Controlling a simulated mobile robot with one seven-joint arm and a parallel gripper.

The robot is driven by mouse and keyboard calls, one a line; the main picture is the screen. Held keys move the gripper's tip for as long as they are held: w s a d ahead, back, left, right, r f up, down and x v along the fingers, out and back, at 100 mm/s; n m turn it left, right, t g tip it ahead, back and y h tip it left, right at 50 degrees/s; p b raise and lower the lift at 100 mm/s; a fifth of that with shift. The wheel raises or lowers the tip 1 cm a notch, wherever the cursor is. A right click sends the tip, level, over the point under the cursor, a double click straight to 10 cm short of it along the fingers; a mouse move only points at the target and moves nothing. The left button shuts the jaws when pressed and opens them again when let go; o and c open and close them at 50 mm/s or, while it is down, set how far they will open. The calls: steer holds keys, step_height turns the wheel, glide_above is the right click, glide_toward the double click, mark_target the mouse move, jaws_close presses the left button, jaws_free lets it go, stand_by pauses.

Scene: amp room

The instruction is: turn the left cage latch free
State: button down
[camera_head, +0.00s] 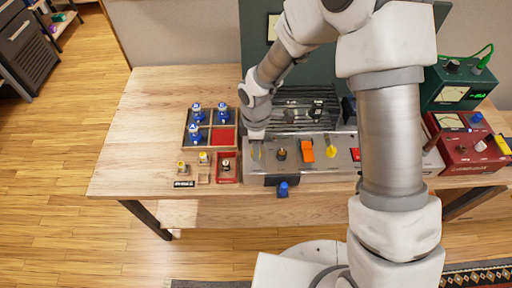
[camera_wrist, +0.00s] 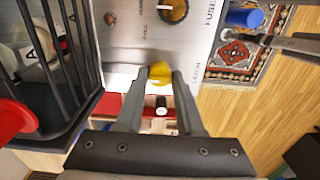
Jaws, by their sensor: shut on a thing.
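The left cage latch is a small yellow tab on the panel of the amp, at its left end in the head view; in the wrist view the left cage latch (camera_wrist: 160,71) shows between my fingertips. My gripper (camera_wrist: 158,82) is shut on it, one finger on each side. In the head view my gripper (camera_head: 257,142) reaches down to the panel's left end, and the arm hides part of the latch. The black slatted cage (camera_head: 292,103) stands behind the panel; its bars (camera_wrist: 68,50) fill the left of the wrist view.
A second yellow latch (camera_head: 331,152), an orange switch (camera_head: 305,150) and a dark knob (camera_head: 281,154) lie along the panel to the right. A wooden tray (camera_head: 187,137) with blue-topped parts sits left of the amp. A red instrument (camera_head: 470,150) stands far right. The table's left is clear.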

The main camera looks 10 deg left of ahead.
steer(key=m+b, duration=0.2)
steer(key=m, duration=0.2)
steer(key=shift+f+m, duration=0.1)
steer(key=shift+m, duration=0.3)
steer(key=m+b, duration=0.2)
steer(key=m, duration=0.2)
steer(key=shift+m, duration=0.3)
steer(key=m+b, duration=0.1)
steer(key=m, duration=0.3)
steer(key=shift+b, duration=0.35)
steer(key=shift+m, duration=2.2)
steer(key=c, duration=0.6)
jaws_free()
steer(key=shift+o, duration=0.2)
steer(key=shift+r, duration=0.2)
